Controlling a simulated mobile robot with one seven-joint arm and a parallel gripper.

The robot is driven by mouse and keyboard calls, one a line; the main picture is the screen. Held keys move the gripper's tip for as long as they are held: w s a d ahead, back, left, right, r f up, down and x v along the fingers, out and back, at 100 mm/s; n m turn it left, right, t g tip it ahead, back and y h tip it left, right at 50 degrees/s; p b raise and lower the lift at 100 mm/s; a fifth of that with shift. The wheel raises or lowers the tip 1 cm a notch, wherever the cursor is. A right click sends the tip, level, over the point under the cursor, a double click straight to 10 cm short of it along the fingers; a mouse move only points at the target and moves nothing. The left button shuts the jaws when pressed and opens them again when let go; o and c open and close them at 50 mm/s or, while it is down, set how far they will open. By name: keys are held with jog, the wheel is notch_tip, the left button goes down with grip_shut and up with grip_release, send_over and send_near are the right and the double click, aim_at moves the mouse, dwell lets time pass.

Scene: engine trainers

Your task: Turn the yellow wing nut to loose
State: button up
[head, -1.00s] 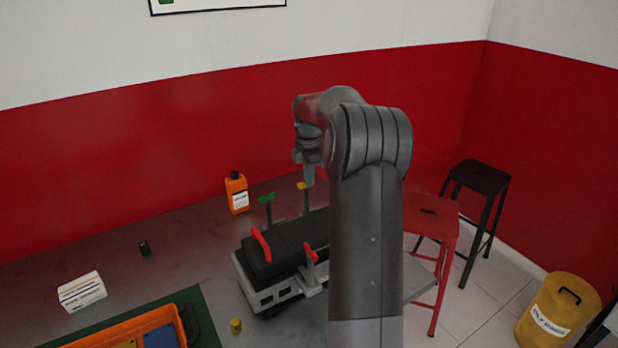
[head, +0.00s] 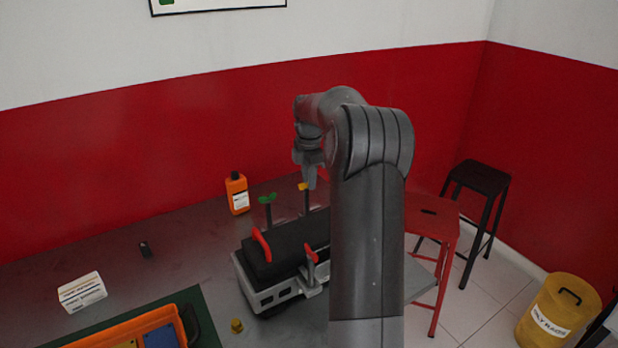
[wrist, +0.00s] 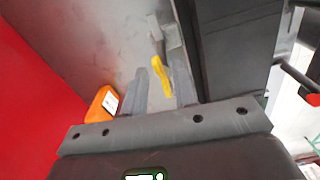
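The yellow wing nut (head: 303,186) sits on top of an upright post at the back of the dark engine block. In the wrist view the yellow wing nut (wrist: 161,77) shows between my two grey fingers, with gaps to each side, nearer the right finger. My gripper (head: 311,182) points down just above and beside the nut in the head view. My gripper (wrist: 158,84) is open and holds nothing; whether a finger touches the nut I cannot tell.
A green wing nut (head: 267,198) stands on another post to the left. Red levers (head: 262,244) are on the engine's front part. An orange bottle (head: 237,194) stands behind on the bench, also in the wrist view (wrist: 101,104). My arm hides the engine's right side.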

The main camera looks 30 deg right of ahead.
jog(key=shift+r, duration=0.1)
notch_tip(320, 180, up, 11)
jog(key=shift+f, duration=0.2)
dwell(0.4)
dwell(0.3)
